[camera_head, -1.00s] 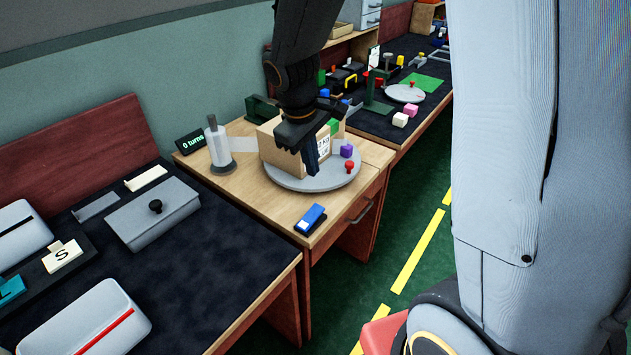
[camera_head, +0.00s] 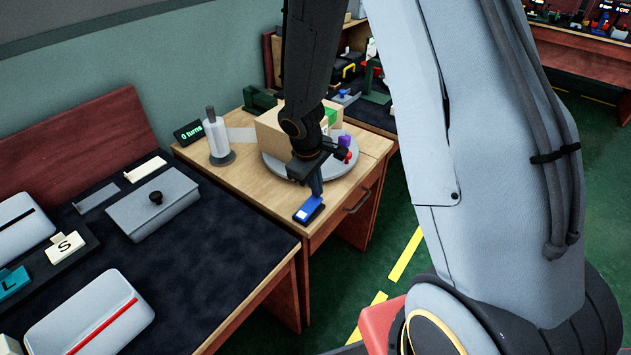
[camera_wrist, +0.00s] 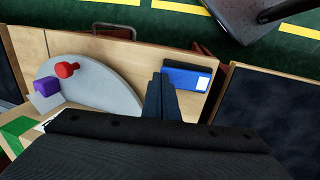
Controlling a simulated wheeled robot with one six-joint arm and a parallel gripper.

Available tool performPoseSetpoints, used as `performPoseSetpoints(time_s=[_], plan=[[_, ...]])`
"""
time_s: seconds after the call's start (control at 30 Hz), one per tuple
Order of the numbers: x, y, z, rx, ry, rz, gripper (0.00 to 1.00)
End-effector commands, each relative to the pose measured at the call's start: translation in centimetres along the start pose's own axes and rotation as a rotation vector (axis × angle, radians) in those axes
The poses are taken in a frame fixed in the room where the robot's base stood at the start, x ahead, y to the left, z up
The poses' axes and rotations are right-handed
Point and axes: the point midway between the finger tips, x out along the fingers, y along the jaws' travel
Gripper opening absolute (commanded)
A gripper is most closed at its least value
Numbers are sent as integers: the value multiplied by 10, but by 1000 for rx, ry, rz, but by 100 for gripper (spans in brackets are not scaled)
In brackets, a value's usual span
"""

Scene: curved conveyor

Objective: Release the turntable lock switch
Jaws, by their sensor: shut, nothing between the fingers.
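The lock switch is a blue rocker with a white end (camera_head: 309,208) on the wooden table's front edge. It also shows in the wrist view (camera_wrist: 187,78), just past my fingertips. The round grey turntable (camera_head: 340,165) carries a cardboard box (camera_head: 270,135), a purple cube (camera_head: 344,141) and a red knob (camera_head: 348,157). In the wrist view the turntable (camera_wrist: 110,88) lies left of my fingers. My gripper (camera_head: 316,192) is shut and empty, pointing down right at the switch's back end. Whether the fingertips touch the switch cannot be told.
A small display reading "0 turns" (camera_head: 188,132) and a paper-towel-like roll on a stand (camera_head: 217,140) stand at the table's back left. A dark-topped bench with a grey lidded box (camera_head: 152,208) is at the left. The green floor in front is open.

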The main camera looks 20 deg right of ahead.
Motion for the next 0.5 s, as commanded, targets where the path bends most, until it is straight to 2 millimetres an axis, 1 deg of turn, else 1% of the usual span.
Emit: performPoseSetpoints(time_s=[0.37, 0.5], plan=[[1, 0, 0, 0, 0, 0, 0], [6, 4, 0, 2, 0, 1, 0]])
